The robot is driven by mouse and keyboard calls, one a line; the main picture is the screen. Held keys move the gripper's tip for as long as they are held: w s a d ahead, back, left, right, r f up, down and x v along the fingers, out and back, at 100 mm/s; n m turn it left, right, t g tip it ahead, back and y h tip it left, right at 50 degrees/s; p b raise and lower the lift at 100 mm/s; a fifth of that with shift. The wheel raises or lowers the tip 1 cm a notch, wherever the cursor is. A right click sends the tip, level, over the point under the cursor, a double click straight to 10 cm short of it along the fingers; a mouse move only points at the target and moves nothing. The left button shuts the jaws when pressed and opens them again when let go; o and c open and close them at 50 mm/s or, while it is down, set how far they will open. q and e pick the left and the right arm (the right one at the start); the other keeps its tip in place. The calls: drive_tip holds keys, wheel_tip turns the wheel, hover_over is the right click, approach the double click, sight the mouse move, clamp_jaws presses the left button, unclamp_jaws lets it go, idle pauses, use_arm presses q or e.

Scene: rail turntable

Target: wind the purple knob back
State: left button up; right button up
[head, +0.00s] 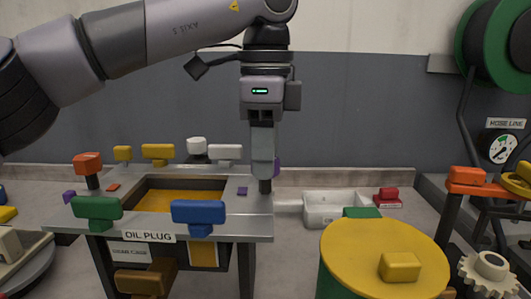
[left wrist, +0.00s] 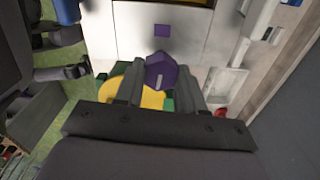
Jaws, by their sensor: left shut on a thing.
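The purple knob (left wrist: 161,72) shows in the left wrist view between the two fingers of my left gripper (left wrist: 160,84), which is shut on it. My right gripper is not in view.
The bench (head: 258,203) carries a blue knob (head: 199,212), a green knob (head: 97,208), an orange knob (head: 88,163) and yellow and white ones behind. A yellow-topped drum (head: 345,252) stands at front right. A white tray (head: 325,208) lies behind it. A hose reel (head: 495,45) hangs at right.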

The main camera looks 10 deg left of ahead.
use_arm(q)
drive_tip(key=shift+a+r, duration=0.1)
drive_tip(key=o, duration=1)
drive_tip(key=shift+o, duration=0.2)
drive_tip(key=shift+r+p, duration=0.85)
drive_tip(key=shift+r, duration=2.7)
